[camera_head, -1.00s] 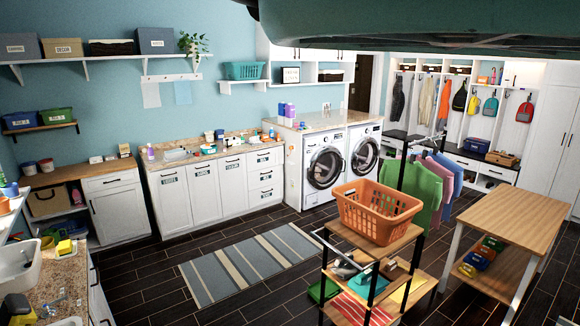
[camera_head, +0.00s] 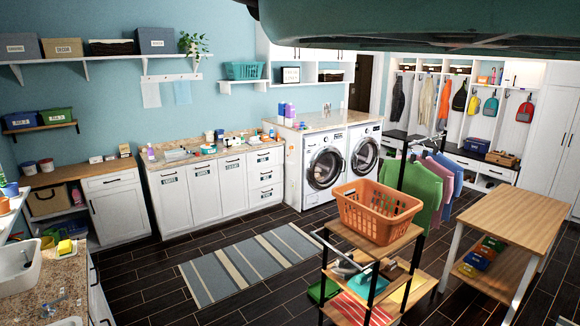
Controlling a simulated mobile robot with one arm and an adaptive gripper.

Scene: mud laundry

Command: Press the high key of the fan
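I cannot make out a fan or its high key anywhere in the head view. My gripper is not in view, so its state and what it is near do not show. A large dark green shape, cut off by the frame, covers the top right and hides part of the upper wall and shelves there.
Washers (camera_head: 325,167) stand at the back. The striped rug (camera_head: 250,266) and dark floor around it are clear.

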